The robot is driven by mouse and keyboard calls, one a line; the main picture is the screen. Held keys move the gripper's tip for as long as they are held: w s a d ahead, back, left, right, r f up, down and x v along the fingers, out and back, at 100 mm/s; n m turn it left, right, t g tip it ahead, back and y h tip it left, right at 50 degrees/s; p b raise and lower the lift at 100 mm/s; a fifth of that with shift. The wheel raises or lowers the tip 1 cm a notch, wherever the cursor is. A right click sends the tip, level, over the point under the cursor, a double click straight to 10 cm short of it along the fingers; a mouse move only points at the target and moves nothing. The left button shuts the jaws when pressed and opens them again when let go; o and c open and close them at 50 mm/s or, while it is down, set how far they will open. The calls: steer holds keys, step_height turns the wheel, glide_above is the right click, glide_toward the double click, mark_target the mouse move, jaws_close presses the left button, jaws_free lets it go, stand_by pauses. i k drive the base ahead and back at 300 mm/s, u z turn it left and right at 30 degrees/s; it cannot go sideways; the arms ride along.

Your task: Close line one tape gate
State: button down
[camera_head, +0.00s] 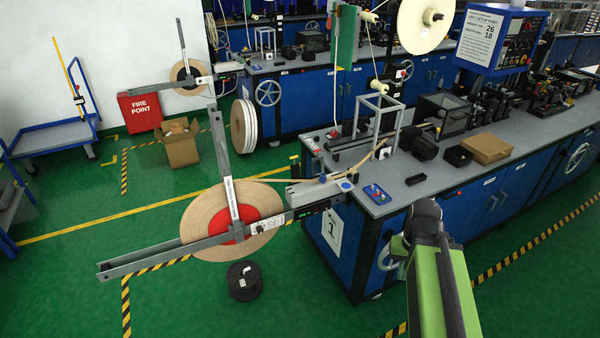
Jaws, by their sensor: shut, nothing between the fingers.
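The line one tape gate is a grey flat bar (219,140) with a white label. It stands nearly upright, leaning slightly left, across the front of a large tan tape reel (197,208) with a red hub (238,228). A long grey horizontal arm (150,258) carries the reel off the end of the line one bench (450,180). The bar's lower end is near the hub; its exact pivot is hard to make out. My green arm rises at the lower right with a dark joint at its top. My gripper cannot be made out.
A black spool (243,282) stands on the floor below the reel. A cardboard box (181,148) and a blue trolley (58,137) are farther back left. A blue-and-red pad (376,194) lies on the bench corner.

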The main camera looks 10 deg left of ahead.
mark_target(295, 170)
steer(key=z, duration=0.35)
steer(key=k, duration=0.4)
steer(key=u, duration=1.75)
steer(key=i, duration=0.95)
